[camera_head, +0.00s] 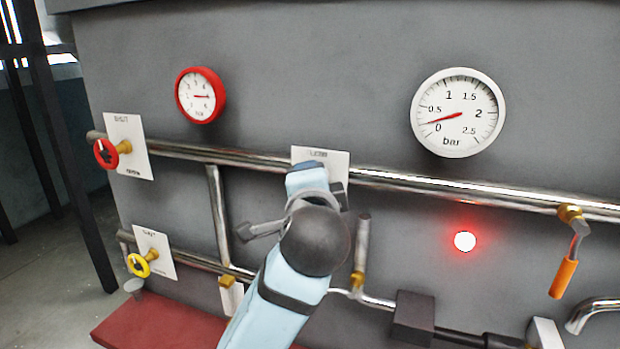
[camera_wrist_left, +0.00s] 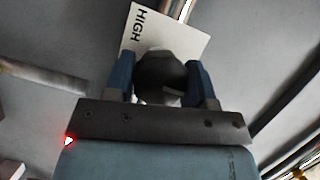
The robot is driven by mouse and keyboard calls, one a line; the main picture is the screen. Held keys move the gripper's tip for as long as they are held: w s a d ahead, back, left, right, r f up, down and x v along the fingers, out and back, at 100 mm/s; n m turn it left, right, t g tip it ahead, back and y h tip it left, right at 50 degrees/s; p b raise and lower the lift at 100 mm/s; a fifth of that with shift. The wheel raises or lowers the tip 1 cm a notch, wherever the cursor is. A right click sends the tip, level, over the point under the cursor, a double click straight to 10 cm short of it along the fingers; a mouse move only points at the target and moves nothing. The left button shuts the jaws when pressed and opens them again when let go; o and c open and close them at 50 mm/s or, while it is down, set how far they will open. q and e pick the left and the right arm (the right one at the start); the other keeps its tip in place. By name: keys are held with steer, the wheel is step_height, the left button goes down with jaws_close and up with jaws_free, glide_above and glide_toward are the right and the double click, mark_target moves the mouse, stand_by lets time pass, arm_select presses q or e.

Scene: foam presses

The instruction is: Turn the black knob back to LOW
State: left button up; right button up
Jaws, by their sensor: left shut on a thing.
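The black knob (camera_wrist_left: 160,73) sits between the two blue fingers of my left gripper (camera_wrist_left: 164,84) in the left wrist view, and the fingers are closed on its sides. Behind it is a white label plate (camera_wrist_left: 190,38) with the word HIGH showing at its upper left. The LOW mark cannot be seen. In the head view my left gripper (camera_head: 307,180) is up against the panel, just below the top of the label plate (camera_head: 328,156). My own arm and wrist hide most of the knob there. My right gripper is not in view.
A long metal pipe (camera_head: 430,185) runs across the grey panel behind my gripper. Above are a red-rimmed gauge (camera_head: 200,95) and a white gauge (camera_head: 458,112) with its needle near 0. A red lamp (camera_head: 464,241) glows. Red (camera_head: 106,153) and yellow (camera_head: 138,265) valve wheels are left; an orange-handled lever (camera_head: 564,277) is right.

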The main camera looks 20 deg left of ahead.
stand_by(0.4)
arm_select(q)
steer(key=o, duration=0.9)
steer(key=shift+o, duration=0.2)
steer(key=v, duration=1.4)
